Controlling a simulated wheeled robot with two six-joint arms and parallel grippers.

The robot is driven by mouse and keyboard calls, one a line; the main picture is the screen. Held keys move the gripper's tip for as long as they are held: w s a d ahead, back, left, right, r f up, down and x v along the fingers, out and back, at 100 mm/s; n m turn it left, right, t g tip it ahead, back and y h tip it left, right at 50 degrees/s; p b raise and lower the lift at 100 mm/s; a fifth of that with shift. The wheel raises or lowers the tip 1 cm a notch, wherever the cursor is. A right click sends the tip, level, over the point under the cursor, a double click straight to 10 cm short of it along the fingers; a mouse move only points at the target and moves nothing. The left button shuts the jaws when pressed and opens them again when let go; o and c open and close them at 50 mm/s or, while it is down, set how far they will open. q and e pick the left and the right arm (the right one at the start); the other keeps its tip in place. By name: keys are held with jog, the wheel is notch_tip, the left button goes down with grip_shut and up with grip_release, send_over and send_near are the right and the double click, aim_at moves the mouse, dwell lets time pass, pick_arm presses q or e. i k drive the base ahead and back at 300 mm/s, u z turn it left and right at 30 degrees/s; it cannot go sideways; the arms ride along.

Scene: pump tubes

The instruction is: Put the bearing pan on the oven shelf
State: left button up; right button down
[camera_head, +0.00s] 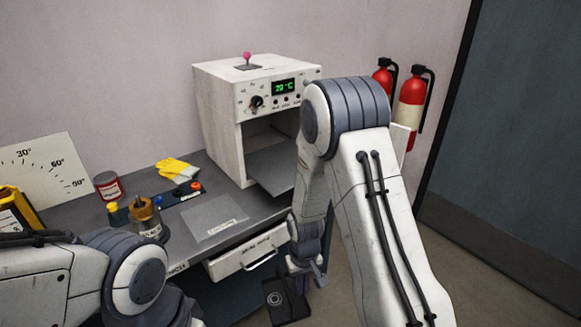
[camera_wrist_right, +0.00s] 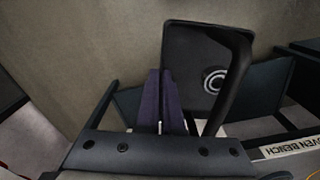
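The bearing pan (camera_head: 285,300) is a dark flat pan with a pale ring on it, low in the head view, in front of the bench. It also shows in the right wrist view (camera_wrist_right: 190,75), with a black bar curving up from its right side. My right gripper (camera_head: 313,274) is at the pan's right edge; its two fingers (camera_wrist_right: 162,102) are close together. It appears shut on the pan's handle, though the grip point is partly hidden. The white oven (camera_head: 217,125) stands on the bench, its front open. A grey oven shelf (camera_head: 272,162) shows inside. My left gripper is out of view.
The grey bench (camera_head: 165,215) carries a yellow glove (camera_head: 178,168), a red-brown can (camera_head: 108,186), a brass-coloured vessel (camera_head: 146,216) and a pale label plate (camera_head: 215,224). A white drawer front (camera_head: 248,254) is below its edge. My right forearm hides the oven's right side.

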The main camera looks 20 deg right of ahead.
aim_at(286, 161)
jog(key=z, duration=2.25)
jog(key=i, duration=1.55)
jog(key=u, duration=2.8)
